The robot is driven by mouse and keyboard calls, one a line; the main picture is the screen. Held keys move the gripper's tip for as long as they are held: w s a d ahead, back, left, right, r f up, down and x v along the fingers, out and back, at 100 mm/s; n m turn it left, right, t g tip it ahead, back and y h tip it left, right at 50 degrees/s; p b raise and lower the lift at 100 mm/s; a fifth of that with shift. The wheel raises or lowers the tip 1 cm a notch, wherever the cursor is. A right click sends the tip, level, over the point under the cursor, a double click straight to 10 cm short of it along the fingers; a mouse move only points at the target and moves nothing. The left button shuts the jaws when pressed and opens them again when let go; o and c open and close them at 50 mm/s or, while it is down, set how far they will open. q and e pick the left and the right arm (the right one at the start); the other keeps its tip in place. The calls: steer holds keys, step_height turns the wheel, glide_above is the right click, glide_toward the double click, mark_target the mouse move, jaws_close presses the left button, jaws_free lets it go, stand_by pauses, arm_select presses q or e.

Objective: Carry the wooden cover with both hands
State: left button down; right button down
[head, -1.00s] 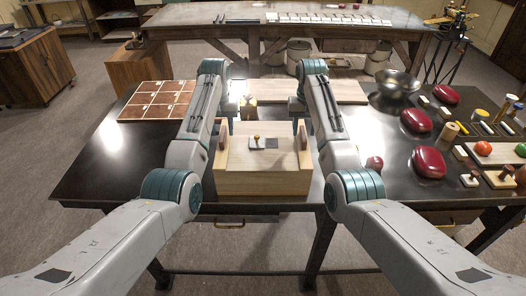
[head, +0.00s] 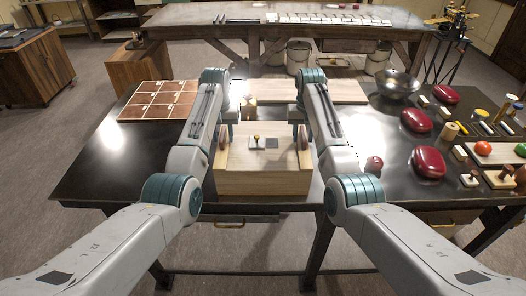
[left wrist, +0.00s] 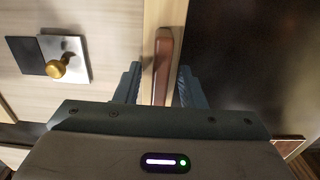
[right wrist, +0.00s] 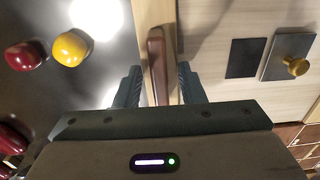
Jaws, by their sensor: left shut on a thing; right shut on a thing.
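The wooden cover (head: 240,166) is a pale box-like piece on the dark table, with a brown handle on each side. A grey plate with a brass knob (head: 257,138) and a dark square lie on its top. My left gripper (head: 223,130) is shut on the left handle, which shows between its fingers in the left wrist view (left wrist: 162,62). My right gripper (head: 301,130) is shut on the right handle, which shows between its fingers in the right wrist view (right wrist: 157,62). The cover sits level. Its underside is hidden.
Dark red cases (head: 428,161) and several small items crowd the table's right side. A metal bowl (head: 397,84) stands at the back right. A brown tiled panel (head: 158,99) lies at the back left, and pale boards (head: 330,91) lie behind the cover. The table's left side is clear.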

arm_select(q)
steer(key=shift+w+r, duration=0.15)
steer(key=shift+r, duration=0.05)
arm_select(e)
steer(key=shift+w+r, duration=0.15)
steer(key=shift+r, duration=0.05)
